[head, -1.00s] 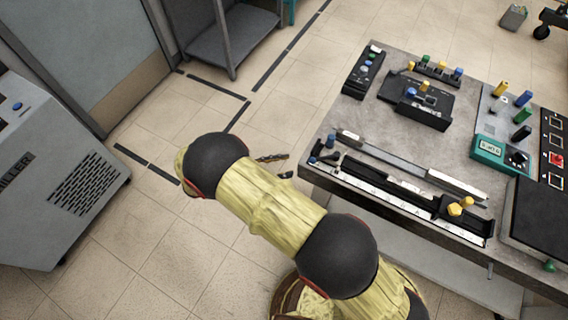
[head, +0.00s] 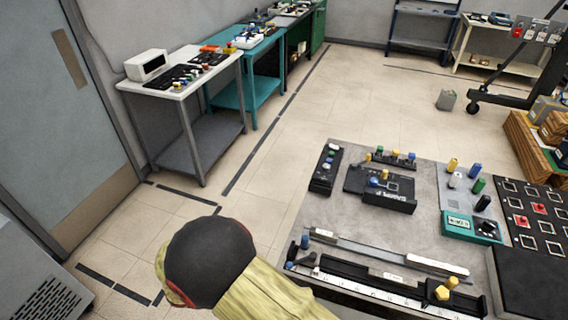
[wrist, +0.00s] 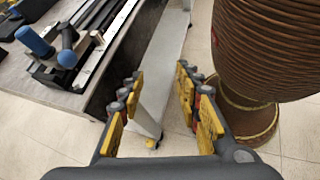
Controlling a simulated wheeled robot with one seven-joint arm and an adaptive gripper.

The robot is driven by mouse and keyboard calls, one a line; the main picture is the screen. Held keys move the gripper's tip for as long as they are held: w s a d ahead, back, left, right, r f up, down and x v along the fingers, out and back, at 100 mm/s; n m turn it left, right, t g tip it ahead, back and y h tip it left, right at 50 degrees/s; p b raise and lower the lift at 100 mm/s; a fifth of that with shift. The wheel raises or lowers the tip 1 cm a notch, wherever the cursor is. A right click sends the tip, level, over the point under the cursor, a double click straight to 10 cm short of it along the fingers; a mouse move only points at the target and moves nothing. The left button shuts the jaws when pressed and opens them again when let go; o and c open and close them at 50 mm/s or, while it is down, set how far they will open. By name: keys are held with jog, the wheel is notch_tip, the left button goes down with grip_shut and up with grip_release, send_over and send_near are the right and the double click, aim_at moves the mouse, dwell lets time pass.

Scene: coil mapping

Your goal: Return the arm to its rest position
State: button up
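My gripper (wrist: 163,115) shows in the wrist view with its yellow-padded fingers spread apart and nothing between them. It is beside the workbench (wrist: 75,100), over the floor and the bench's lower frame. My arm (head: 215,265), with a black joint and yellowish links, shows at the bottom of the head view, left of the bench. My gripper is not visible in the head view.
The workbench (head: 270,285) holds a long rail with a scale (head: 385,275), a black box (head: 385,190), and a teal meter (head: 470,227). A ribbed brown column (wrist: 270,50) stands close right of my gripper. A white table (head: 180,90) stands at back left. Open floor lies between.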

jog(key=s+d+r+m+t+y, duration=0.1)
jog(key=d+r+m+y, duration=0.3)
jog(key=d+r, duration=0.3)
jog(key=s+d+r+m+t+y, duration=0.2)
jog(key=d+r+m+y, duration=0.2)
jog(key=r, duration=1)
jog(key=s+d+r+m+t+y, duration=0.1)
jog(key=d+r+m+t+y, duration=0.1)
jog(key=d+r+m, duration=0.6)
notch_tip(320, 180, up, 4)
jog(key=d+y, duration=0.1)
jog(key=d, duration=0.1)
jog(key=shift+s+d+f+y, duration=0.15)
jog(key=shift+d+f+y, duration=0.1)
jog(key=shift+d+y, duration=0.15)
